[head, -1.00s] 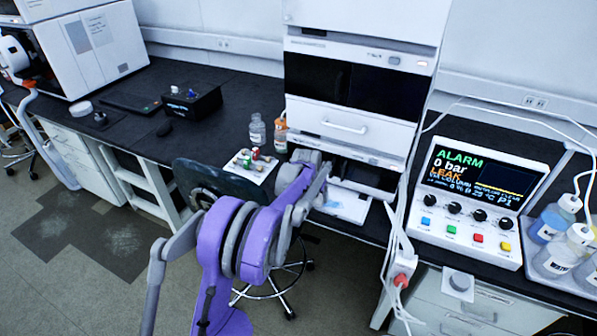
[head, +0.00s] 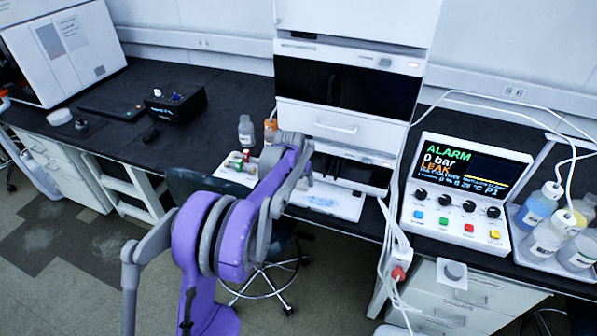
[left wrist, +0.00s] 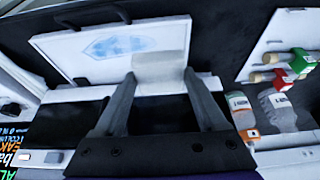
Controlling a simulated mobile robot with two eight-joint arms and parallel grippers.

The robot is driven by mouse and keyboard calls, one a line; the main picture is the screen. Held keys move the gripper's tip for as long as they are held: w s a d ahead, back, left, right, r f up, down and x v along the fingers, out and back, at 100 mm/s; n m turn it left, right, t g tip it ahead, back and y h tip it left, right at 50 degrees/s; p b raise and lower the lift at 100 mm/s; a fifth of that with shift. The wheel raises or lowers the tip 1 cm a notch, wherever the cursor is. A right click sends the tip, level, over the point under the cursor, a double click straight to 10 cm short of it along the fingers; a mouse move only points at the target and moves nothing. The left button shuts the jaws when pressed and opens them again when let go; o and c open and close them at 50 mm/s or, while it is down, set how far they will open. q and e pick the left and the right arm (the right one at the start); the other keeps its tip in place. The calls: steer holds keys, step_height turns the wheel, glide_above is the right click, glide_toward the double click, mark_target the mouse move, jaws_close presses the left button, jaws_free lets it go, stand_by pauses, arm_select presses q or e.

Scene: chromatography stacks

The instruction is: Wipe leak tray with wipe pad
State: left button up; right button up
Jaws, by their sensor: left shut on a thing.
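The leak tray (head: 345,212) is a white, shallow tray pulled out at the foot of the instrument stack, with a pale blue wet patch on its floor. In the left wrist view the tray (left wrist: 90,67) shows the same blue patch. My left gripper (head: 307,178) is at the tray's left rear side. In the left wrist view its fingers (left wrist: 160,75) are shut on the off-white wipe pad (left wrist: 158,68). The pad appears over the tray's edge beside the blue patch; I cannot tell whether it touches. The pad is hidden in the head view. My right gripper is not in view.
A control box (head: 460,190) reading ALARM and LEAK stands right, beside a tray of bottles (head: 550,225). Tubing hangs between stack and box. A stool (head: 265,285) is below.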

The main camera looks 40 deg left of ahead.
arm_select(q)
steer(key=shift+r+p, duration=0.4)
steer(key=shift+r, duration=0.6)
